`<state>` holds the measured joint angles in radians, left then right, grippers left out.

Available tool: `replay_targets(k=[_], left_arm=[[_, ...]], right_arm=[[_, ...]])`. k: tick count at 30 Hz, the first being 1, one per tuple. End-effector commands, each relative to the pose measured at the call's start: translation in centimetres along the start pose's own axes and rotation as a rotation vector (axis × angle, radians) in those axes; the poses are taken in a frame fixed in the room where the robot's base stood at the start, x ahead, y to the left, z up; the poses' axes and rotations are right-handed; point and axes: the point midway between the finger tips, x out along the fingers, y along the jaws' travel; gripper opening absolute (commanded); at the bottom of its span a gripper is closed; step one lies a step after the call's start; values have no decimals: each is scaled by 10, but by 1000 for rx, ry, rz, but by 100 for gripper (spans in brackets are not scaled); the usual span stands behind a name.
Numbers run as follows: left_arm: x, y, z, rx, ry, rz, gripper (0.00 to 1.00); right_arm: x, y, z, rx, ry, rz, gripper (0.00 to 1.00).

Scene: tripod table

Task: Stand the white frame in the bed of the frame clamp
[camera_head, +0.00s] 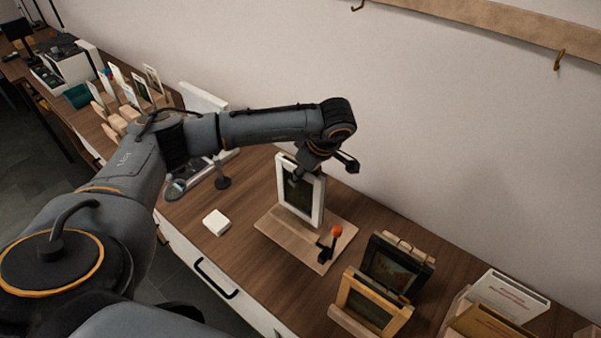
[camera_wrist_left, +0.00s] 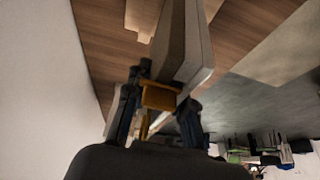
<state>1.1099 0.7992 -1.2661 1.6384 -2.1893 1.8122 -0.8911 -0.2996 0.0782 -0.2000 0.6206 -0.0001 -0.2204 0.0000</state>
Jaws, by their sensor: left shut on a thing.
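The white frame (camera_head: 319,204) is upright, with a dark picture inside. My left gripper (camera_head: 312,165) is shut on its upper part. In the left wrist view, the left gripper's fingers (camera_wrist_left: 162,105) close on the edge of the white frame (camera_wrist_left: 192,45). The frame clamp (camera_head: 290,240) is a light wooden board with a red-knobbed lever (camera_head: 336,231). The frame's lower edge is at the clamp's bed; I cannot tell whether it touches. Part of the clamp's board (camera_wrist_left: 143,17) shows in the wrist view. My right gripper is not in view.
A black frame (camera_head: 397,266) and a gold frame (camera_head: 370,304) stand right of the clamp, with books (camera_head: 508,297) beyond. A small white block (camera_head: 216,222) lies to its left. The wall is close behind.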

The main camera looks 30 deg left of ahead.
Motion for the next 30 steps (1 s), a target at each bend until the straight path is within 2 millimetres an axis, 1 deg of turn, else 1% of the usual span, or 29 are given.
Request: replay_targets(k=[3, 18, 30], left_arm=[[8, 0, 3, 0, 0, 1, 0], [29, 1, 12, -1, 0, 2, 0], [31, 1, 13, -1, 0, 2, 0]], right_arm=[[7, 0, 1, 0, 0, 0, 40], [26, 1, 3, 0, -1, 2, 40], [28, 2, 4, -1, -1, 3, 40]])
